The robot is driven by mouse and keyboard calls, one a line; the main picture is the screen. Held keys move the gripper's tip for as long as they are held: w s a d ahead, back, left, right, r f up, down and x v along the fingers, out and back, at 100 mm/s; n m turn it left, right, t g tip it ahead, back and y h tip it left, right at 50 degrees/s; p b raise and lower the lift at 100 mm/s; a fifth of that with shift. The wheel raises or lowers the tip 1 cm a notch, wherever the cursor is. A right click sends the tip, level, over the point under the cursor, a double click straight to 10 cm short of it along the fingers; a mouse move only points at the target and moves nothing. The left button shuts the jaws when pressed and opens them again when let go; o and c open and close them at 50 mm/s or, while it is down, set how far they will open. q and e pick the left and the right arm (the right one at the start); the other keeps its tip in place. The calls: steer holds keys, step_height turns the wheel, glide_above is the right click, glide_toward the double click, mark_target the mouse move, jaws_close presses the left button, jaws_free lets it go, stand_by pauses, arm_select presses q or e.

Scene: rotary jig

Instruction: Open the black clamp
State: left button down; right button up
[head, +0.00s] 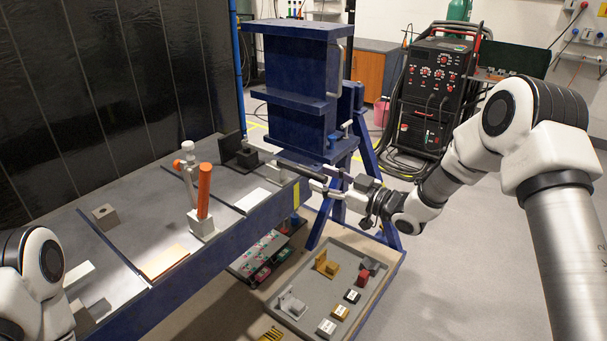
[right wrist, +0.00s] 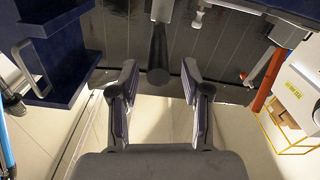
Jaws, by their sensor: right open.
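The black clamp (head: 238,152) sits at the far right end of the grey table. Its dark handle (head: 302,170) sticks out past the table edge toward my right gripper (head: 327,184). In the right wrist view the handle (right wrist: 158,52) points at me, and its rounded end lies between the spread fingertips of my right gripper (right wrist: 160,76). The fingers are open, with a gap on both sides of the handle. Part of the clamp body is hidden in the wrist view. Only a link of my left arm shows at the lower left; its gripper is out of view.
A clamp with an upright orange handle (head: 204,190) stands on the table (head: 130,225). A blue steel fixture (head: 295,85) rises close behind my right gripper. A grey tray (head: 335,262) with small parts lies below. A welding machine (head: 435,90) stands at the back right.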

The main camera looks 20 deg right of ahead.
mark_target(310, 174)
steer(key=x, duration=0.4)
steer(key=shift+w+a+f+b, duration=0.1)
steer(key=shift+w+f+b, duration=0.2)
steer(key=shift+b, duration=0.05)
steer(key=shift+w, duration=0.2)
steer(key=shift+s+r, duration=0.15)
steer(key=shift+s, duration=0.05)
jaws_close()
